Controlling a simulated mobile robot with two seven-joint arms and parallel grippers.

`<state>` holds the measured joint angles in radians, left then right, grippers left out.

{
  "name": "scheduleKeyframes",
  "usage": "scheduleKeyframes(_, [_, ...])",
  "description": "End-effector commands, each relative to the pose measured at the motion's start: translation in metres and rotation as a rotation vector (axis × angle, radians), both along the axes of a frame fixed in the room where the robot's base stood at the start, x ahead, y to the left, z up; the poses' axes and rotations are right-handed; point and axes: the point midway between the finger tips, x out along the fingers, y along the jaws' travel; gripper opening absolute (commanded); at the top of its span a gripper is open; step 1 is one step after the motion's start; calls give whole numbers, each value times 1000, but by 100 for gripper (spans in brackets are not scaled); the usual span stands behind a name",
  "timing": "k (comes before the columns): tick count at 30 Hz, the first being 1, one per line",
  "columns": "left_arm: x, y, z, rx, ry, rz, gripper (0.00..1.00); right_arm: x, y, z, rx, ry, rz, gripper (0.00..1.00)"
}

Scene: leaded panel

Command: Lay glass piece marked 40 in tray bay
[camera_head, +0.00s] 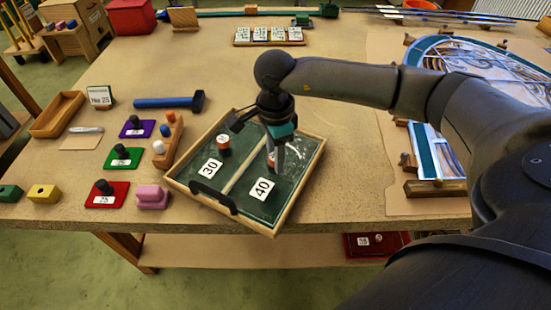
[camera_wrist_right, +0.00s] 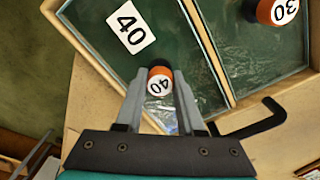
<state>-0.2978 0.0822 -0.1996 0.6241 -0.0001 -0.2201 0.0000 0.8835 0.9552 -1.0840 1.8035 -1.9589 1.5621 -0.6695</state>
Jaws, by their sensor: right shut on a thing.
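The tray (camera_head: 250,226) is a wooden frame with two dark green bays, marked 30 and 40. My right gripper (camera_head: 277,165) is over the bay marked 40, shut on the knob of the glass piece marked 40 (camera_wrist_right: 160,82). The knob is orange and black with a white "40" label; it sits between the fingertips in the right wrist view. The glass is see-through, so its edges and whether it touches the bay floor are hard to tell. A knob marked 30 (camera_head: 223,143) stands in the other bay. My left gripper is not in view.
Coloured pieces with knobs, purple (camera_head: 137,128), green (camera_head: 123,157) and red (camera_head: 107,194), lie left of the tray. A blue hammer (camera_head: 170,102) lies behind them. The leaded panel (camera_head: 480,66) is at the right. The table's front edge is close to the tray.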

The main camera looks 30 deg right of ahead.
Motion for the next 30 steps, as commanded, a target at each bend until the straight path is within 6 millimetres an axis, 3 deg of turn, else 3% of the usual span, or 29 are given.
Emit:
scheduleKeyframes(3, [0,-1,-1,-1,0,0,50,0,0,-10,0,-2,-1,0])
scheduleKeyframes(13, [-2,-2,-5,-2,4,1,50,1,0,-13,1,-3,-1,0])
scheduleKeyframes(14, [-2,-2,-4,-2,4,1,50,0,0,-13,-1,-1,-1,40])
scheduleKeyframes(15, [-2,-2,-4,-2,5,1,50,0,0,-12,-1,-1,-1,44])
scheduleKeyframes(21, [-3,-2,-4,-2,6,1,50,0,0,-12,-1,-1,-1,67])
scheduleKeyframes(30, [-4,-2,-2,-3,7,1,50,0,0,-11,-1,-1,-1,67])
